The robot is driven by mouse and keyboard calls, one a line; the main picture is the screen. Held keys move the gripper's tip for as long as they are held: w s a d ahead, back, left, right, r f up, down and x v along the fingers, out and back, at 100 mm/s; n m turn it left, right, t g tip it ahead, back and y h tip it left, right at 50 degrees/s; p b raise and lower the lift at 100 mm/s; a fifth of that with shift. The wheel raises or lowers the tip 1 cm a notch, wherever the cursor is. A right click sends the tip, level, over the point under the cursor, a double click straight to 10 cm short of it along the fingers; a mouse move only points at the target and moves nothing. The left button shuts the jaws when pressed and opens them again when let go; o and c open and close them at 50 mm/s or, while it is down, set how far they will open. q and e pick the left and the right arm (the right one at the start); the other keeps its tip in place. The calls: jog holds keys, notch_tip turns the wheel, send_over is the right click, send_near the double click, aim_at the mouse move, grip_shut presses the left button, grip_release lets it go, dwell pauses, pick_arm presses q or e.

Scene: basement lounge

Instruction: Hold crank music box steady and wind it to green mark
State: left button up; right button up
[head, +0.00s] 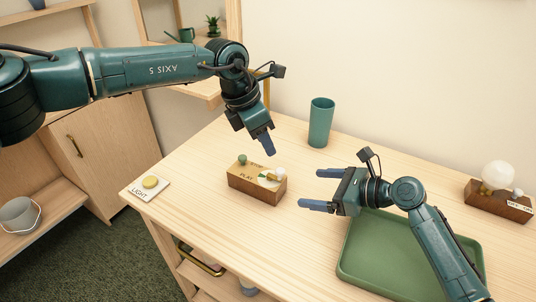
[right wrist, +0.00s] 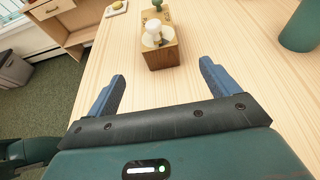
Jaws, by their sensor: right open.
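The music box (head: 254,189) is a small wooden block with a printed top, standing on the table. It has a green knob (head: 242,159) at one end and a white knob (head: 280,171) at the other. The box also shows in the right wrist view (right wrist: 163,58), ahead of the fingers. My left gripper (head: 268,147) hangs just above and behind the box, not touching it; its finger gap is hidden. My right gripper (head: 311,188) is open and empty, right of the box, fingers pointing towards it. The green mark cannot be made out clearly.
A teal cup (head: 320,122) stands behind the box. A green tray (head: 371,270) lies under my right arm. A light switch plate (head: 148,188) is near the left table edge. A wooden block with a white globe (head: 497,177) stands at the right.

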aim_at(282, 185)
jog(key=x, duration=1.2)
jog(key=shift+w+a+f, duration=0.15)
jog(key=shift+a+f, duration=0.05)
jog(key=shift+a, duration=0.1)
pick_arm(q)
jog(key=shift+o, duration=0.3)
pick_arm(e)
jog(key=c, duration=1.3)
pick_arm(q)
jog(key=shift+o, duration=0.4)
jog(key=shift+w+a+r+m, duration=0.1)
jog(key=shift+a+r+m, duration=0.2)
jog(key=shift+r, duration=0.2)
jog(key=shift+a+r+m, duration=0.25)
jog(key=shift+r+m, duration=0.05)
jog(key=shift+r, duration=0.15)
jog(key=shift+h, duration=0.3)
jog(key=x, duration=1.1)
jog(key=shift+d+f, duration=0.15)
jog(key=shift+f, duration=0.25)
grip_shut()
